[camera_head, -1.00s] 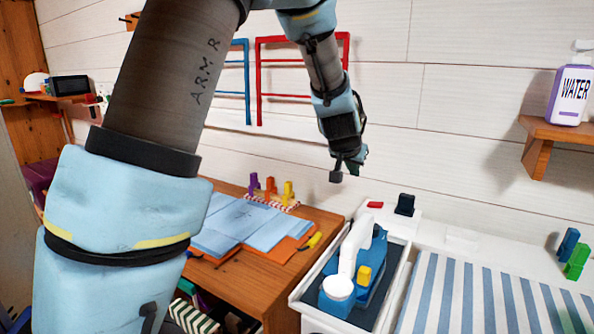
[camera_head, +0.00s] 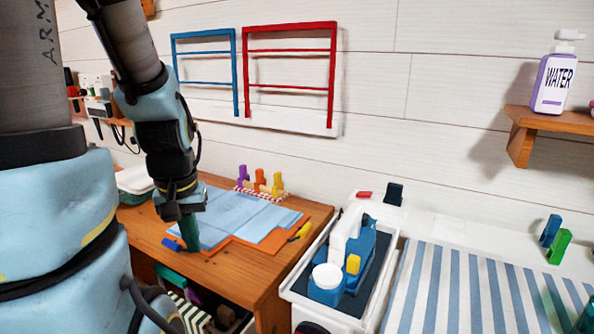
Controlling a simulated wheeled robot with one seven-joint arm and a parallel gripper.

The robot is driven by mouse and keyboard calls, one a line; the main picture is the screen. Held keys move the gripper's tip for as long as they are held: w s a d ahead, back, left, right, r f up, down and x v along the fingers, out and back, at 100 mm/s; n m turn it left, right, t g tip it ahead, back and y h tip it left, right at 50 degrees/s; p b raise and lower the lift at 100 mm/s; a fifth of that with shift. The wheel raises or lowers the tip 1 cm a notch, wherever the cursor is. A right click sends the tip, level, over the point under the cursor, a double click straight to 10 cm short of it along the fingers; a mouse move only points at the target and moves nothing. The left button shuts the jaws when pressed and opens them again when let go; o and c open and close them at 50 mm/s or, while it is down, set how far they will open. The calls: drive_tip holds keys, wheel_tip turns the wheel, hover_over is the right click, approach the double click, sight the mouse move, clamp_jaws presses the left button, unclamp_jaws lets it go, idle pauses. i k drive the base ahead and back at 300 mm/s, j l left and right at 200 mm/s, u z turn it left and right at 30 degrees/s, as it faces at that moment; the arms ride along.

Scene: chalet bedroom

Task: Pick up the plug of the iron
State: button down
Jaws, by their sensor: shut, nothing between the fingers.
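A blue and white appliance with a yellow knob, which looks like the iron (camera_head: 326,294), sits in a white tray (camera_head: 297,288) with a dark lining, right of the desk. I cannot make out a cord. A small black block (camera_head: 393,194) stands on the white ledge behind the tray; I cannot tell whether it is the plug. My gripper (camera_head: 190,240) points down over the left part of the wooden desk, at the edge of the blue sheets. Its green fingers are shut and empty. It is well left of the tray.
Blue sheets and an orange folder (camera_head: 272,243) lie on the desk (camera_head: 265,270), with a blue piece (camera_head: 173,244) near my fingers and a yellow one (camera_head: 301,231) at right. Colored clips (camera_head: 260,181) stand behind. A striped board (camera_head: 450,290) lies right of the tray.

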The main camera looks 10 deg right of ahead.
sight(394, 194)
drive_tip(key=z, duration=1.45)
drive_tip(key=l+u, duration=0.2)
drive_tip(key=u, duration=0.85)
drive_tip(key=l+u, duration=0.3)
drive_tip(key=i+l, duration=0.05)
drive_tip(key=l, duration=0.05)
